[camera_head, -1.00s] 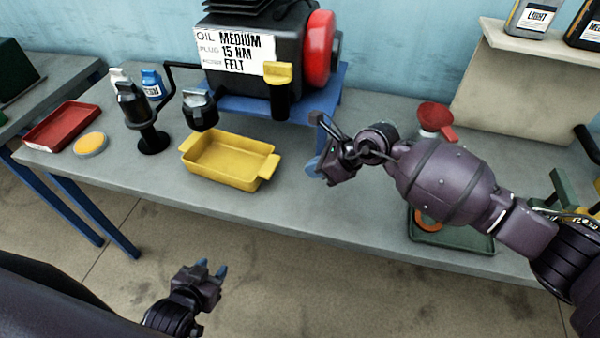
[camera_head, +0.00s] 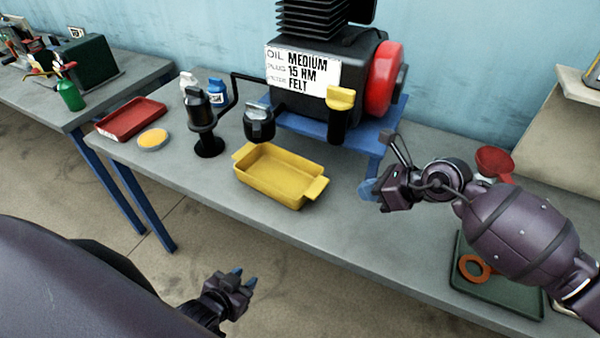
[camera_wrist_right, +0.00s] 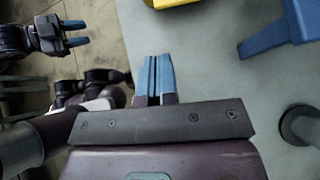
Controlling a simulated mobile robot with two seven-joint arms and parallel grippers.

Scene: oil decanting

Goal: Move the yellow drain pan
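The yellow drain pan (camera_head: 270,190) sits on the grey workbench, below and in front of the engine (camera_head: 325,75). It looks empty inside. A corner of the pan (camera_wrist_right: 172,3) shows at the top edge of the right wrist view. My right gripper (camera_head: 366,190) hangs to the right of the pan, apart from it. In the right wrist view its blue fingers (camera_wrist_right: 155,78) lie nearly together with nothing between them. My left gripper (camera_head: 246,277) is in front of the bench, over the floor. Its fingers are apart and empty, also in the right wrist view (camera_wrist_right: 77,33).
A black stand (camera_head: 208,142) and a yellow disc (camera_head: 153,138) are left of the pan, with a red tray (camera_head: 130,117) beyond. The engine's blue stand (camera_head: 374,168) is behind my right gripper. A green tray (camera_head: 500,290) lies at right. Bench in front of the pan is clear.

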